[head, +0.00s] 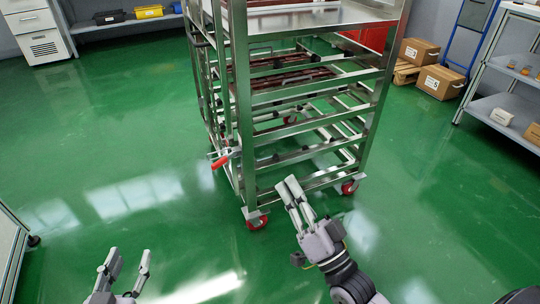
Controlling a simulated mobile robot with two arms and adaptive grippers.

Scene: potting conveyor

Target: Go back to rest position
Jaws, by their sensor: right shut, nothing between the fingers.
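My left gripper (128,264) is at the bottom left of the head view, over the green floor. Its two fingers stand apart with nothing between them. My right gripper (289,188) is in the lower middle, in front of the metal rack trolley (243,130). Its fingers lie close together, shut and empty. In the picture its fingertips overlap the lower front of the trolley; I cannot tell whether they touch it. The trolley stands upright on red castors, with brown trays (285,82) on some of its rails.
Cardboard boxes (441,82) stand at the back right, beside a shelf unit (500,112). A white drawer cabinet (42,46) is at the back left. Another cabinet edge (12,250) is at the lower left. Green floor is free on both sides.

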